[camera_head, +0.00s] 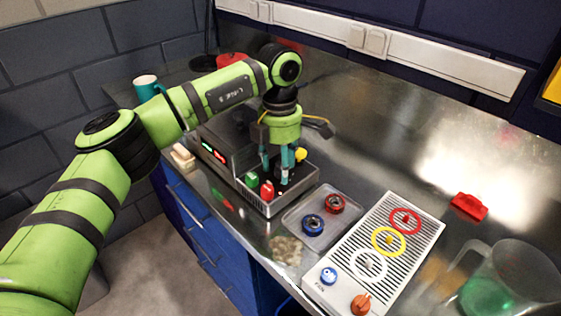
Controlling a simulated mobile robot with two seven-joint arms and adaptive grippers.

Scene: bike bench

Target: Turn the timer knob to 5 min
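A grey bench device (226,150) with small lit displays stands left of centre, with a green button (252,179), a red button (267,190) and a yellow part (300,155) on its front deck. My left gripper (276,172) points down over this deck. Its teal fingers look apart, with a gap between them. A dark part shows by the fingertips; I cannot tell whether it is the timer knob or whether they touch it. No readable timer marks show. My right gripper is not in view.
A clear tray (325,238) holds a blue and a red ring-shaped part. A jug with green liquid (492,292) stands right.

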